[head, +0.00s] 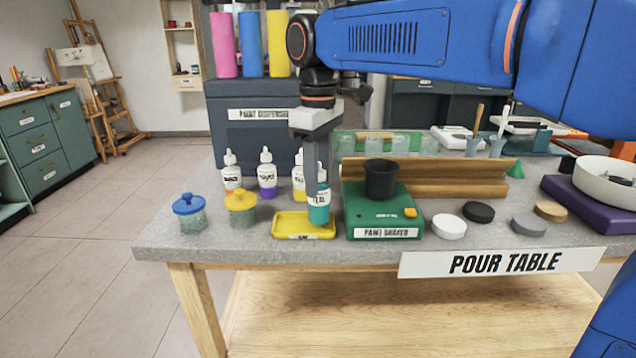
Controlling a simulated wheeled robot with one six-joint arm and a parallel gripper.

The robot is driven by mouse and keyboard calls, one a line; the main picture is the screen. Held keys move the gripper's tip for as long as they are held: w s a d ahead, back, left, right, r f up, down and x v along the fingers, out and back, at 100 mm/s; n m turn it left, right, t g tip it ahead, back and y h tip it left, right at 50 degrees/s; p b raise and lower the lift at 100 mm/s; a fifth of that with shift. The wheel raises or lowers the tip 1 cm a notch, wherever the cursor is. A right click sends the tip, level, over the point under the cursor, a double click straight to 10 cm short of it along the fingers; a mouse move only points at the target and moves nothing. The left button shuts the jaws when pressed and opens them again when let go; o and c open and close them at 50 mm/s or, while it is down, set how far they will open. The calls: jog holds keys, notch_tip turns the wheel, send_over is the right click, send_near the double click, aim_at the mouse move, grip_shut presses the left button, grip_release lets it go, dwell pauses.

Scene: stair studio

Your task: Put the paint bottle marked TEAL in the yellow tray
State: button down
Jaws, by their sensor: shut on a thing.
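The teal paint bottle (319,212), with a white label reading TEAL, stands upright at the right part of the yellow tray (290,227). My gripper (316,178) points down and is shut on the teal bottle near its top; the fingers hide the bottle's cap. The bottle's base is over or on the tray floor; I cannot tell whether it touches. The tray lies near the front edge of the grey table, left of the green paint shaker.
Other white-capped paint bottles, one purple (267,180) and one orange (231,175), stand behind the tray. Jars with blue (189,210) and yellow (241,206) lids stand left. The green paint shaker (381,215) with a black cup is close on the right.

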jog(key=shift+f, duration=0.7)
jog(key=c, duration=1.2)
grip_release()
jog(key=shift+f, duration=0.1)
jog(key=shift+o, duration=0.2)
notch_tip(320, 180, up, 12)
jog(key=shift+r, duration=0.1)
